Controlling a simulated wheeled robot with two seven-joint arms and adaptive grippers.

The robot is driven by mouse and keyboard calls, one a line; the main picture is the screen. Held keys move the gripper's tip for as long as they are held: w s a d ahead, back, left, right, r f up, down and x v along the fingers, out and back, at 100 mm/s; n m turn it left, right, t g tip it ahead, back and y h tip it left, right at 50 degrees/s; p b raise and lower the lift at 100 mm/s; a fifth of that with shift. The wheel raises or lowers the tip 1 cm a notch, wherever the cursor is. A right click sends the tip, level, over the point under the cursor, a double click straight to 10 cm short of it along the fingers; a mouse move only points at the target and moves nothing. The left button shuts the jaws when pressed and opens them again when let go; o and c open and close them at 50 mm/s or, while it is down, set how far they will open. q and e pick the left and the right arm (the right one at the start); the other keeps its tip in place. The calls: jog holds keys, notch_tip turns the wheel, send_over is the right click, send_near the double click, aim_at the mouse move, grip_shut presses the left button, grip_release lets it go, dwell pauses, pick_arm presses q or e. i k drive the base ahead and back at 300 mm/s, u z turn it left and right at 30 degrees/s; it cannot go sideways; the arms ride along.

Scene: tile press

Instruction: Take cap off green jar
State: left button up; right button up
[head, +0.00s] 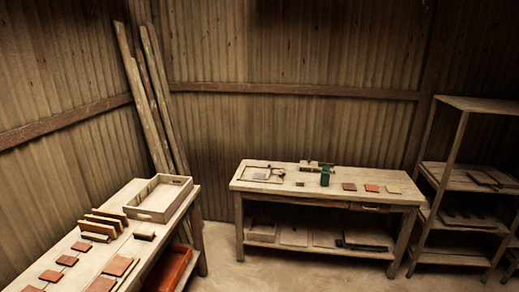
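A small dark green upright object (325,176), which looks like the green jar, stands on the far workbench (260,188) near its middle. Its top is too small to make out the cap clearly. Neither of my grippers shows in the head view.
Red and tan tiles (371,188) lie right of the jar; a frame-like fixture (262,173) lies left. A nearer table at left holds a wooden tray (160,198) and several tiles (118,266). Planks (150,95) lean behind it. Shelves (462,184) stand right. Floor between is clear.

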aim_at(325, 176)
jog(key=i, duration=3.65)
jog(key=z, duration=1.7)
